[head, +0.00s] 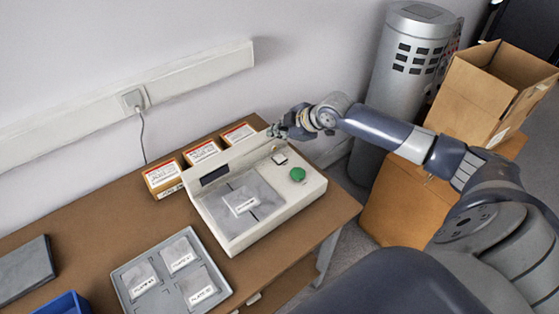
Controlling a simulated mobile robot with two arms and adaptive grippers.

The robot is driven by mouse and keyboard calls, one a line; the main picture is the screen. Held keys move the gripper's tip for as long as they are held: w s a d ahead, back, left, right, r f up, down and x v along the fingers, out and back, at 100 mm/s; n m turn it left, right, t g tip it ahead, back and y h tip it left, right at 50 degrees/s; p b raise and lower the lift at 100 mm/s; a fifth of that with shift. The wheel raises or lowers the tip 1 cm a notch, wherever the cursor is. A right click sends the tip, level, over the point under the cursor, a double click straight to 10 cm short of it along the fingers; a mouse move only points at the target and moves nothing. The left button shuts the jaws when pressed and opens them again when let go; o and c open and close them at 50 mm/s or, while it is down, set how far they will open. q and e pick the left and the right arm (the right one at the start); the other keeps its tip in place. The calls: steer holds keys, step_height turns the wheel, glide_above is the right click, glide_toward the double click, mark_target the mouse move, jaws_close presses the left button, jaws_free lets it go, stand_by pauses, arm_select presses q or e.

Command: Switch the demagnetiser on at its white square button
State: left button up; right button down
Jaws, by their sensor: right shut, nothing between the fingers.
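The demagnetiser, a beige box (240,233), stands on the brown table. It has a dark display, a grey top plate with a labelled grey piece (240,203) on it, and a round green button (297,174). Its white square button (280,159) shows just behind the green one, towards the back right. My right gripper (274,132) is shut and empty. In the picture it is just above the white button, near the back edge of the box; whether it touches the box I cannot tell. My left gripper is not in view.
Three small labelled boxes (202,152) stand behind the demagnetiser. A grey tray (220,272) with labelled pieces lies in front of it. A blue bin (64,304) and a dark grey slab (24,270) are at left. Cardboard boxes (480,100) and a grey cylinder (385,65) stand right of the table.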

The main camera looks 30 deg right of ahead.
steer(key=b, duration=0.5)
glide_above(280, 158)
steer(key=f, duration=0.4)
steer(key=a+f, duration=0.1)
steer(key=f, duration=0.1)
steer(key=shift+s+f, duration=0.1)
steer(key=shift+s, duration=0.1)
steer(key=shift+f, duration=0.5)
steer(key=shift+f, duration=0.15)
steer(key=shift+f, duration=0.3)
steer(key=shift+f, duration=0.45)
stand_by(0.9)
steer(key=shift+r, duration=0.1)
steer(key=shift+d+r+p, duration=0.1)
steer(key=shift+r+p, duration=0.65)
